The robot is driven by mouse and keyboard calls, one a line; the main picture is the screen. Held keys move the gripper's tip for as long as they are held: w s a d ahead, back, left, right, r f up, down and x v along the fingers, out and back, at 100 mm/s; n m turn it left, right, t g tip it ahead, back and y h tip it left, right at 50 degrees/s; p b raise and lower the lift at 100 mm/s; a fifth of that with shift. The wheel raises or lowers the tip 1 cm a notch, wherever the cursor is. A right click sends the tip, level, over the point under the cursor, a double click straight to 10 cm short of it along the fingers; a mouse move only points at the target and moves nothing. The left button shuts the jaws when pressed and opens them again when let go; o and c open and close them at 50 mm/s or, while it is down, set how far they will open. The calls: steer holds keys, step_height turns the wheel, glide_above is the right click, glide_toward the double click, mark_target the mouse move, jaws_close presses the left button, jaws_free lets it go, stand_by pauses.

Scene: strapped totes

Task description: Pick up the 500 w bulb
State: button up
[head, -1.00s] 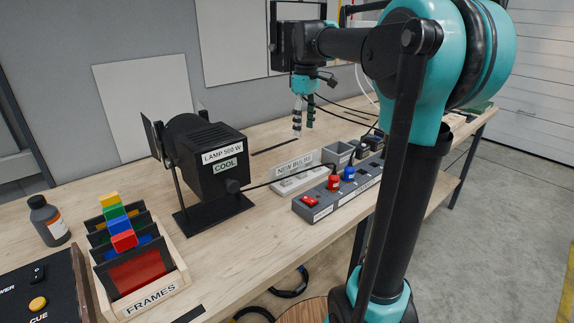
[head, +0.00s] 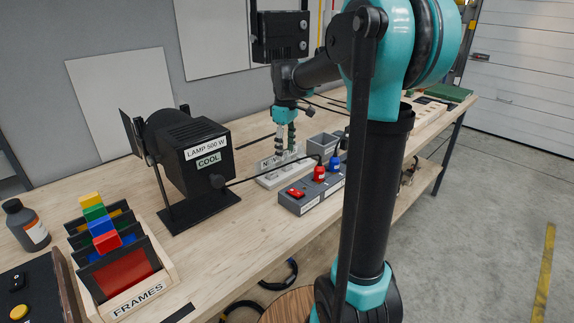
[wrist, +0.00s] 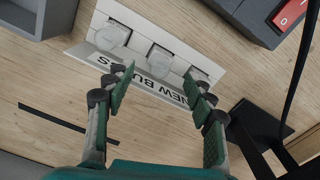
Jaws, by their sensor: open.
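The pale "NEW BULBS" holder (head: 268,180) lies on the bench right of the lamp. In the wrist view the holder (wrist: 140,22) shows clear round bulbs in a row: one on the left (wrist: 112,36), one in the middle (wrist: 159,60) and part of one on the right (wrist: 196,76). I cannot read a wattage on any bulb. My gripper (head: 285,154) points down above the holder. In the wrist view my gripper (wrist: 163,92) is open and empty, its fingers spread either side of the "NEW BULBS" sign (wrist: 150,80), which hides part of the bulbs.
The black lamp marked "LAMP 500 W" and "COOL" (head: 196,150) stands left of the holder. A power strip with a red switch (head: 296,193) lies in front, its cable running to the lamp. A grey bin (head: 322,146) is behind. The frames rack (head: 160,283) is front left.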

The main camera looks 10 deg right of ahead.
mark_target(286, 160)
step_height(286, 160, down, 5)
steer(key=shift+d+r, duration=0.1)
steer(key=shift+c, duration=0.4)
steer(key=c, duration=1.1)
